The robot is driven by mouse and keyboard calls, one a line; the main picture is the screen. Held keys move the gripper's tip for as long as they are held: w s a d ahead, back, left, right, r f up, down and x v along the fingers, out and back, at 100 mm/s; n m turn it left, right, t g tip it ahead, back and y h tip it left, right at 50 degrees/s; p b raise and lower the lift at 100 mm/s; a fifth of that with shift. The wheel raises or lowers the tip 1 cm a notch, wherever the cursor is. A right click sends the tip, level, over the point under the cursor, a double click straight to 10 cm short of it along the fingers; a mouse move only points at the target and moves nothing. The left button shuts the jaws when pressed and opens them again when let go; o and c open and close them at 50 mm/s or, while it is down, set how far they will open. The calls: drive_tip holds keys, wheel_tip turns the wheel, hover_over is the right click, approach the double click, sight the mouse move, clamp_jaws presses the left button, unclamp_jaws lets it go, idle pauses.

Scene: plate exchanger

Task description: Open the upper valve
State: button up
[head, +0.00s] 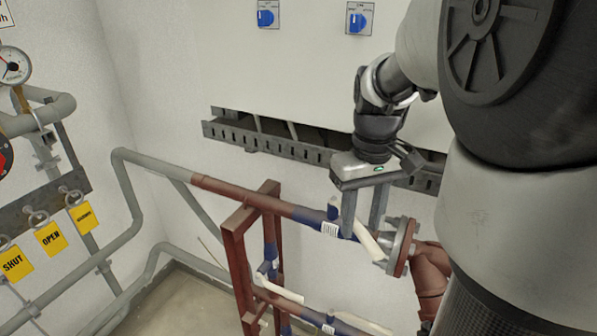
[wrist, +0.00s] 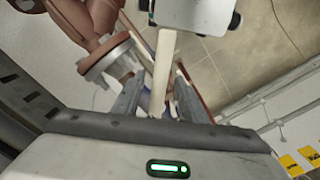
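The upper pipe (head: 265,200) runs across the head view, red-brown with blue sections, to a grey flange (head: 398,247). The upper valve's cream lever (head: 368,243) slopes down to the right beside this pipe, near the flange; it also shows in the wrist view (wrist: 162,70). My gripper (head: 362,230) is open and reaches down over the lever. In the wrist view my gripper's fingers (wrist: 157,88) stand apart with the lever between them, and a gap shows on each side. The fingers partly hide the valve body.
A red-brown frame (head: 238,250) stands left of the gripper. Lower pipes with cream levers (head: 285,293) run beneath. A perforated cable tray (head: 270,140) is on the wall behind. Yellow tags (head: 50,238) hang at the left. Bare floor (head: 180,300) shows at lower left.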

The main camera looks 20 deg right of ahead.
sight(360, 227)
drive_tip(key=shift+r, duration=0.1)
wheel_tip(360, 227, up, 17)
drive_tip(key=p, duration=0.1)
drive_tip(key=shift+p, duration=0.4)
drive_tip(key=shift+r, duration=0.1)
